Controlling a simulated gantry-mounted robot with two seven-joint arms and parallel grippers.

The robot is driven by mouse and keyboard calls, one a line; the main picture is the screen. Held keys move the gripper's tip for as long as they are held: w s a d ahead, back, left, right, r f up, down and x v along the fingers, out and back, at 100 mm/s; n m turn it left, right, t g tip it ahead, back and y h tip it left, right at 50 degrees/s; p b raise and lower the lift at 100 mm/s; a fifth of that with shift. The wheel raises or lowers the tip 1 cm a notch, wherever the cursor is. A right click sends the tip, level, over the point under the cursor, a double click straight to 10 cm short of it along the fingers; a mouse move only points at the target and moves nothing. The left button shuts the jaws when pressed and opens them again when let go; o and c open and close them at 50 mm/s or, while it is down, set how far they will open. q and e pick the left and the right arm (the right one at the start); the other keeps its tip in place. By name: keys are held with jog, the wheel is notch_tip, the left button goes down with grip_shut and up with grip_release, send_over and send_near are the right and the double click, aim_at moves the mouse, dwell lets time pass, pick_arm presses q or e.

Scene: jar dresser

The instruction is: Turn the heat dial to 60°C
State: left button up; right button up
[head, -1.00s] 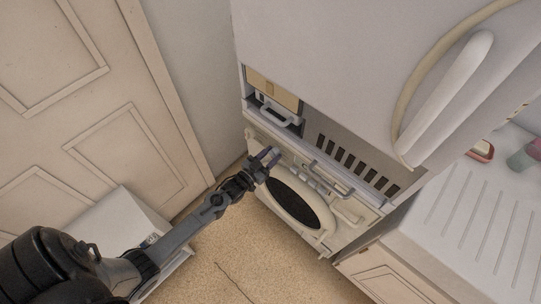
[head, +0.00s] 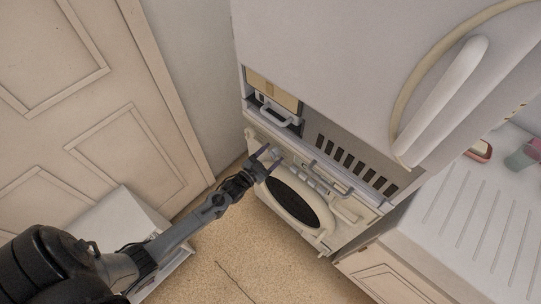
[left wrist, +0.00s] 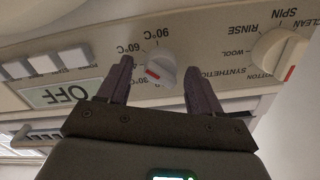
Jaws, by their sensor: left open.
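The heat dial (left wrist: 160,66) is a round white knob with a red mark on the washing machine's (head: 297,200) control panel. The left wrist view shows the panel upside down. The "60°C" and "90°C" labels are near the knob; the red mark is on its lower-left part in that view. My left gripper (head: 269,158) is open at the panel. In the left wrist view its two fingers (left wrist: 159,85) stand either side of the knob, with gaps visible. I cannot tell how deep they reach. My right gripper is not in view.
A second white dial (left wrist: 280,52) with programme labels is to the right in the left wrist view. A display reading "OFF" (left wrist: 66,92) and push buttons (left wrist: 45,64) are to the left. A white counter (head: 470,225) stands right of the machine.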

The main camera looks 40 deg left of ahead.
pick_arm(q)
jog(key=s+p, duration=0.1)
jog(key=s, duration=0.9)
jog(key=shift+s+a+p, duration=0.2)
jog(key=shift+s+p, duration=0.1)
jog(key=shift+s, duration=0.1)
jog(key=shift+s+f, duration=0.1)
jog(key=s+d+r+n+g, duration=0.25)
jog(key=d+r+g, duration=0.25)
jog(key=d+r, duration=0.5)
jog(key=s+d+g+p, duration=0.1)
jog(key=s+d+g, duration=0.2)
jog(key=s+g, duration=0.9)
notch_tip(320, 180, up, 33)
jog(key=s+t+p, duration=0.1)
jog(key=t+p, duration=0.1)
jog(key=p, duration=3)
jog(key=shift+s+a+f+t, duration=0.15)
jog(key=shift+s+t, duration=0.15)
